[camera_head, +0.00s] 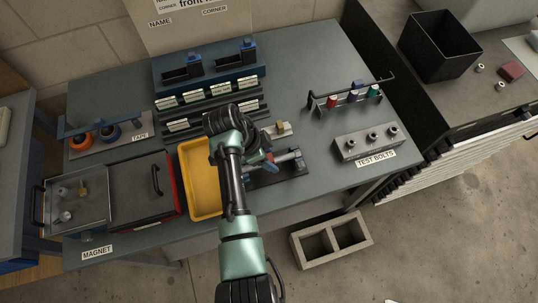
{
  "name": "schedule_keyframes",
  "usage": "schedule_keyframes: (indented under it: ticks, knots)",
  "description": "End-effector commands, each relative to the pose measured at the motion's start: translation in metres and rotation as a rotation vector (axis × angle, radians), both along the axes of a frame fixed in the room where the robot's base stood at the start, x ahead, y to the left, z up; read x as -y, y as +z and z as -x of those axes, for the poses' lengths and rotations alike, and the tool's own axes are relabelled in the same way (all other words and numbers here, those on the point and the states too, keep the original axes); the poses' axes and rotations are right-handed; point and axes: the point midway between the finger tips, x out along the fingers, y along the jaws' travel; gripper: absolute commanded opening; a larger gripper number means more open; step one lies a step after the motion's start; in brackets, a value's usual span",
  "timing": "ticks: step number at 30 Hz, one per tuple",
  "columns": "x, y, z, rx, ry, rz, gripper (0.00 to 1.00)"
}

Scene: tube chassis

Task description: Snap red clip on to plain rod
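The tube chassis (264,181) is a dark base with light grey rods (288,156), right of the yellow tray on the bench. I cannot tell which rod is plain. My arm reaches up from the bottom and folds over, so my gripper (267,163) is low over the chassis, close to the rods. A small red spot (270,157) shows by its tip, with a bluish part beside it. It may be the red clip, but it is too small to be sure. Whether the fingers are open or shut is not visible. My arm hides part of the chassis.
A yellow tray (196,188) lies left of my arm, beside a red-sided toolbox (142,190). A rack (347,97) with red, blue and green pieces stands right. A grey test-bolt block (366,143) is near the right edge. Bare bench lies around the rack.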

Motion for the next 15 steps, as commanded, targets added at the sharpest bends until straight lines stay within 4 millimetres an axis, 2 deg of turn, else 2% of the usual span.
schedule_keyframes:
  ticks: [2,11,15]
  knots:
    - [0.0,0.0,0.0,0.0,0.0,0.0,0.71]
    - [0.0,0.001,0.0,0.0,0.0,0.0,0.71]
    - [-0.005,0.011,0.001,0.003,0.001,0.0,0.71]
